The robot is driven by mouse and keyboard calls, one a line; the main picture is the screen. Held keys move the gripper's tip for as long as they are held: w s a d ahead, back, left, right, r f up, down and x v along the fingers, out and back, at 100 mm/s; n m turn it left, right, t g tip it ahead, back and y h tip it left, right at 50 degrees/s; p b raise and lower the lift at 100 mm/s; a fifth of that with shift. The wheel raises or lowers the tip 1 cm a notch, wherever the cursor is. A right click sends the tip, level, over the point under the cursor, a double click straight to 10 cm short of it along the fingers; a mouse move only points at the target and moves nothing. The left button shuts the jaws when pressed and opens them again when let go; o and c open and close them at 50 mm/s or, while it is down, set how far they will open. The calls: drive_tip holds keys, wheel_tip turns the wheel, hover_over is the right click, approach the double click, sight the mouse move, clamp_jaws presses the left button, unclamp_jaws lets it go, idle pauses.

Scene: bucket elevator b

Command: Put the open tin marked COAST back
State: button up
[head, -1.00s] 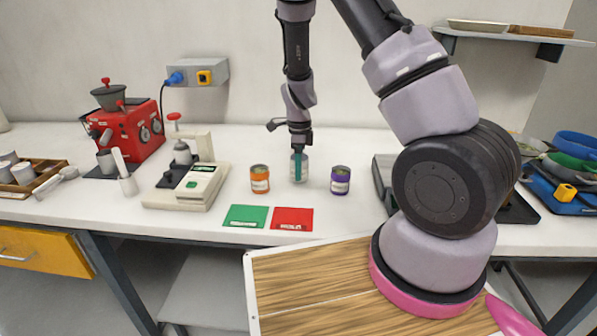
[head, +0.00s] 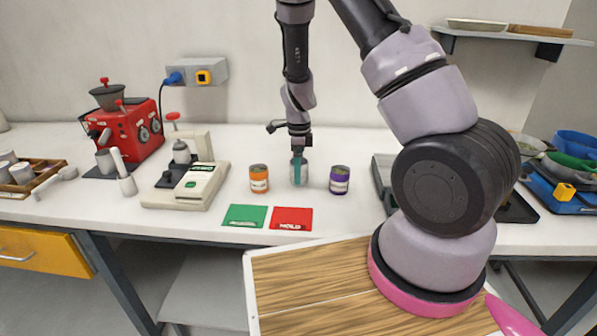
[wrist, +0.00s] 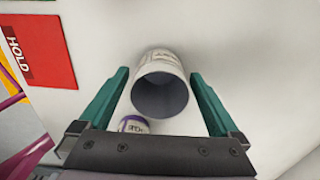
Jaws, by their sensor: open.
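A pale open tin (head: 304,174) stands on the white worktop between an orange-labelled tin (head: 259,179) and a purple-labelled tin (head: 340,180). In the wrist view the open tin (wrist: 162,95) shows its empty grey inside, and its label is too small to read. My gripper (head: 298,170) is open over it, pointing down. In the wrist view the teal fingers of my gripper (wrist: 160,80) are on either side of the tin, with a gap on each side. The purple-labelled tin (wrist: 133,124) shows partly beyond the gripper body.
A green card (head: 245,215) and a red card (head: 291,218) marked HOLD lie at the front edge. A scale (head: 187,187) and a red grinder (head: 128,132) stand left. A wooden tray with cups is far left. Blue and green bowls (head: 575,160) are at right.

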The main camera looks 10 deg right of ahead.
wheel_tip(320, 180, up, 21)
drive_tip(key=s+d+n+t+y, duration=0.1)
drive_tip(key=s+n+y, duration=0.1)
drive_tip(key=s+n, duration=0.1)
drive_tip(key=s+d+r+n+t, duration=0.2)
drive_tip(key=s+r+n+t, duration=0.1)
drive_tip(key=s+r+n, duration=0.4)
drive_tip(key=s+d+r+n+t, duration=0.2)
drive_tip(key=s+r+n, duration=0.5)
drive_tip(key=s+r, duration=0.4)
drive_tip(key=shift+s+d+r+n+t, duration=0.3)
drive_tip(key=shift+s+d+r+t, duration=0.1)
drive_tip(key=shift+s+t, duration=0.25)
